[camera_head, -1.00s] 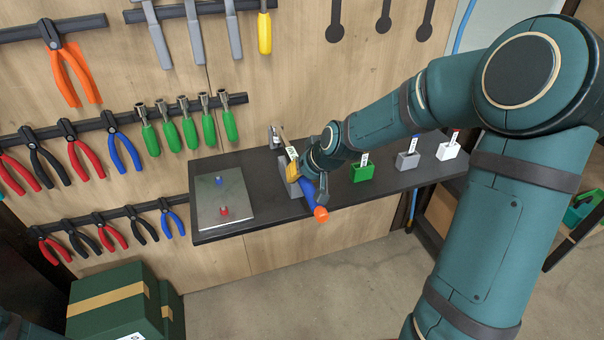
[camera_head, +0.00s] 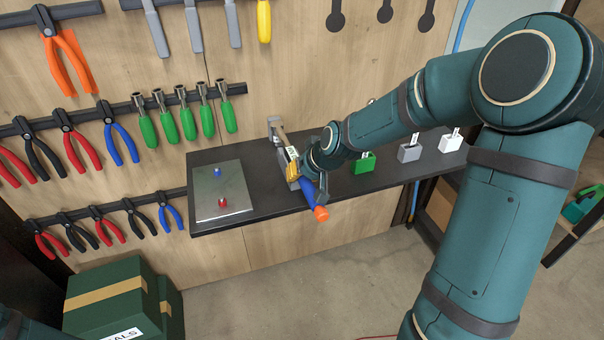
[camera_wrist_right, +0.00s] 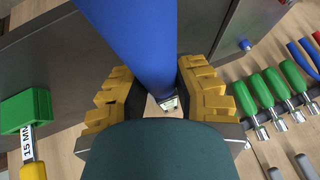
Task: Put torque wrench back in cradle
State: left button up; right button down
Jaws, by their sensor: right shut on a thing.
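The torque wrench (camera_head: 309,193) has a blue handle with an orange end, which points toward the front over the shelf edge. My right gripper (camera_head: 318,184) is shut around the blue handle. In the right wrist view the handle (camera_wrist_right: 137,40) runs between the yellow finger pads of the gripper (camera_wrist_right: 157,95). Grey cradle parts (camera_head: 273,124) stand on the dark shelf around the wrench's far end. My gripper partly hides them, so I cannot tell whether the wrench rests in them. My left gripper is not in view.
The dark shelf (camera_head: 262,192) carries a metal plate (camera_head: 238,199) with a blue and a red knob at left. Green (camera_head: 364,163), grey (camera_head: 409,153) and white (camera_head: 451,143) tagged blocks stand to the right. Tools hang on the wooden wall behind. Green boxes (camera_head: 108,275) stand below left.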

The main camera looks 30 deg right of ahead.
jog(key=shift+f, duration=0.55)
dwell(0.4)
jog(key=c, duration=0.7)
grip_release()
jog(key=shift+c, duration=0.2)
jog(key=shift+f, duration=0.1)
jog(key=shift+s, duration=0.1)
jog(key=v, duration=1.2)
